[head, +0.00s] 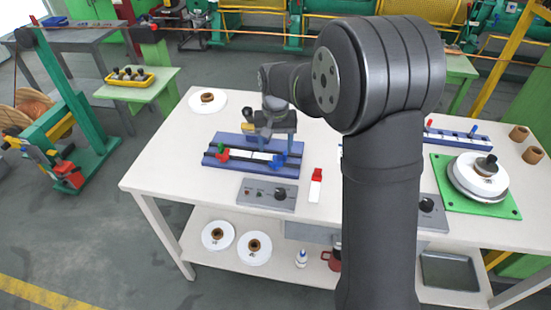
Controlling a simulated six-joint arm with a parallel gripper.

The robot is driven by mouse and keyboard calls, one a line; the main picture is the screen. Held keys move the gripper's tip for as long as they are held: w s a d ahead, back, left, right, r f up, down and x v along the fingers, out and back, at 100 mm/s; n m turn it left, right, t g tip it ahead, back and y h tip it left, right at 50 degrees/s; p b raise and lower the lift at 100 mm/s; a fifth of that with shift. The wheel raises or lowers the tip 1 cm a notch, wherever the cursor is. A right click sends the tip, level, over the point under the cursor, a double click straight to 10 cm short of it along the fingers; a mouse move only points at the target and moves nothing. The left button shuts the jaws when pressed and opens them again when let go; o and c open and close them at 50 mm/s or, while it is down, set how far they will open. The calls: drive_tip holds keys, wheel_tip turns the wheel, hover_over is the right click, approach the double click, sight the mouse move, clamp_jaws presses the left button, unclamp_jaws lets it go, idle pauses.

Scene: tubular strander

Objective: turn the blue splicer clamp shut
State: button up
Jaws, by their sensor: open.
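The blue splicer (254,168) lies on the near left part of the white table. A white strip runs along its top. A blue clamp (278,160) sits at its right end, and a red clamp (223,156) with a green part sits at its left end. The view is too small to tell the blue clamp's angle. My gripper (268,138) is over the back right part of the splicer, just behind and above the blue clamp. Its jaws are open. The gap between gripper and blue clamp is hard to judge.
A grey control box (268,194) with a knob stands in front of the splicer, with a red-and-white bottle (316,186) to its right. A white spool (207,101) lies at the back left. My arm hides the table's middle. A green plate (448,205) holds a spool at right.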

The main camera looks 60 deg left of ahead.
sight(276, 161)
wheel_tip(276, 161, down, 6)
drive_tip(key=shift+f, duration=0.1)
drive_tip(key=shift+c, duration=0.4)
drive_tip(key=c, duration=0.9)
drive_tip(key=shift+m, duration=1.4)
drive_tip(key=o, duration=1)
wheel_tip(276, 161, up, 18)
drive_tip(key=shift+f, duration=0.25)
